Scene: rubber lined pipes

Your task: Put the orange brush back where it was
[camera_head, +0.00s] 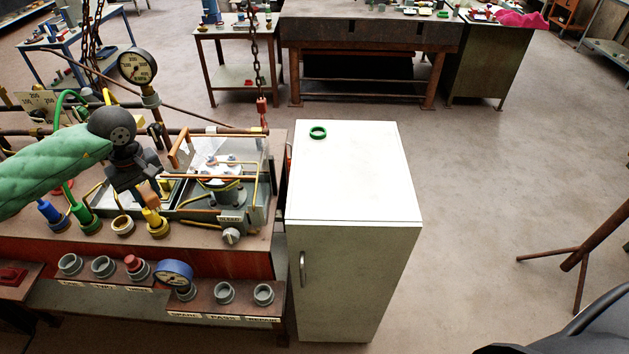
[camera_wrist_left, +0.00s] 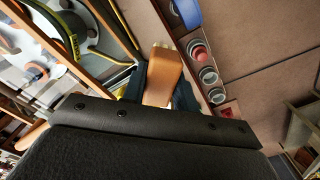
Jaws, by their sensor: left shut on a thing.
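My left gripper (camera_head: 146,186) is shut on the orange brush (camera_head: 151,196), over the near part of the red bench. In the left wrist view the brush's orange body (camera_wrist_left: 163,76) stands between the dark fingers (camera_wrist_left: 160,88). Its lower end is hard to make out. It sits just above or against a yellow piece (camera_head: 153,216) standing in a ring holder. To its left are an open, empty-looking ring (camera_head: 122,226), a green piece (camera_head: 83,215) and a blue piece (camera_head: 49,211) in holders.
A row of grey cups, one with a red piece (camera_head: 133,264), and a blue-rimmed gauge (camera_head: 174,274) line the front ledge. A metal tray with pipes (camera_head: 233,190) lies right of the gripper. A white cabinet (camera_head: 350,180) with a green ring (camera_head: 318,132) stands further right.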

